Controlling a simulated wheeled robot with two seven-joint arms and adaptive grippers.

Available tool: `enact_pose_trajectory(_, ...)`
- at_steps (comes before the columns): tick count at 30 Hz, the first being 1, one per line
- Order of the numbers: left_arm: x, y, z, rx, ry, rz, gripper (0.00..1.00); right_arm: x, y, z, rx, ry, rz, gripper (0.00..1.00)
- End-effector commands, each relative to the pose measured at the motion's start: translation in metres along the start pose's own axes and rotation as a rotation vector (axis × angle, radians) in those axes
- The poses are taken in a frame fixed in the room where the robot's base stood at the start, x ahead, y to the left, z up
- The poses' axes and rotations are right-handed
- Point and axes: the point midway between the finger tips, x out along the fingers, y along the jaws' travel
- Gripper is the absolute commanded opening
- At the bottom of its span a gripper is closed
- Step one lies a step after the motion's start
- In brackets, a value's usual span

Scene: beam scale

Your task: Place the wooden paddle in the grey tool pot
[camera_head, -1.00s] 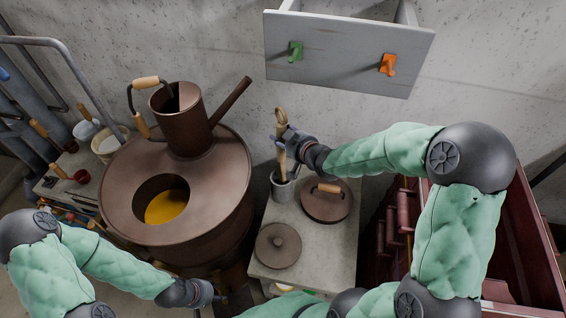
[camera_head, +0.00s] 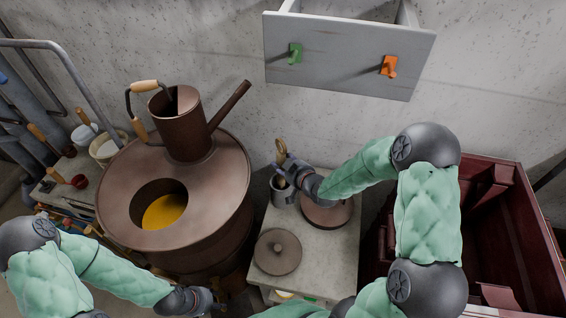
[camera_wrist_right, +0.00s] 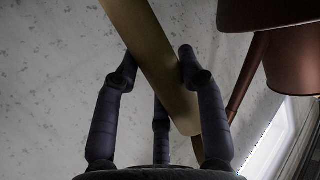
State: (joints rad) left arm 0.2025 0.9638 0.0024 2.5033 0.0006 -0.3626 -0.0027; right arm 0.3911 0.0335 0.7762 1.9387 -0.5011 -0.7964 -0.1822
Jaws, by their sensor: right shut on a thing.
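The wooden paddle (camera_head: 281,150) is held upright by my right gripper (camera_head: 287,168), which is shut on it. In the right wrist view the paddle (camera_wrist_right: 150,60) runs between the dark fingers (camera_wrist_right: 160,75). The grey tool pot (camera_head: 279,193) stands on the pale worktop directly under this gripper. The gripper hides part of the pot's mouth, and the paddle's lower end is hidden, so I cannot tell how deep it sits. My left gripper (camera_head: 212,302) is low at the bottom edge, away from the pot; its fingers are too small and dark to read.
A round brown lid (camera_head: 327,213) is beside the pot, partly under my right arm. Another lid (camera_head: 278,251) lies in front on the worktop (camera_head: 318,262). A large brown vessel (camera_head: 225,190) with a can (camera_head: 180,125) stands left. A grey drawer (camera_head: 345,55) is above.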

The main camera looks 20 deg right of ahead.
Motion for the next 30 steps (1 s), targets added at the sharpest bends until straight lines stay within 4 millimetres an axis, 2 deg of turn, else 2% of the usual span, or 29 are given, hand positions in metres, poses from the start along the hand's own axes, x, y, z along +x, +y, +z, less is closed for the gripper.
enact_pose_trajectory(7,0.005,-0.002,0.0,0.0,0.0,0.0,0.4,0.002,0.0,0.003,0.0,0.001,0.0,0.0)
enact_pose_trajectory(8,0.004,-0.002,0.0,0.0,0.0,0.0,0.4,0.001,0.0,0.003,0.0,0.0,0.0,0.46)
enact_pose_trajectory(9,0.004,-0.001,0.0,0.0,0.0,0.0,0.4,0.001,0.0,0.003,0.0,0.0,0.0,0.57)
enact_pose_trajectory(10,0.003,-0.001,0.0,0.0,0.0,0.0,0.4,0.001,0.0,0.003,0.0,0.0,0.0,0.64)
enact_pose_trajectory(24,-0.002,0.001,0.0,0.0,0.0,0.0,0.4,-0.002,0.0,-0.003,0.0,0.0,0.0,0.64)
enact_pose_trajectory(30,-0.003,0.001,0.0,0.0,0.0,0.0,0.4,-0.033,0.001,-0.002,-0.001,0.0,0.003,0.64)
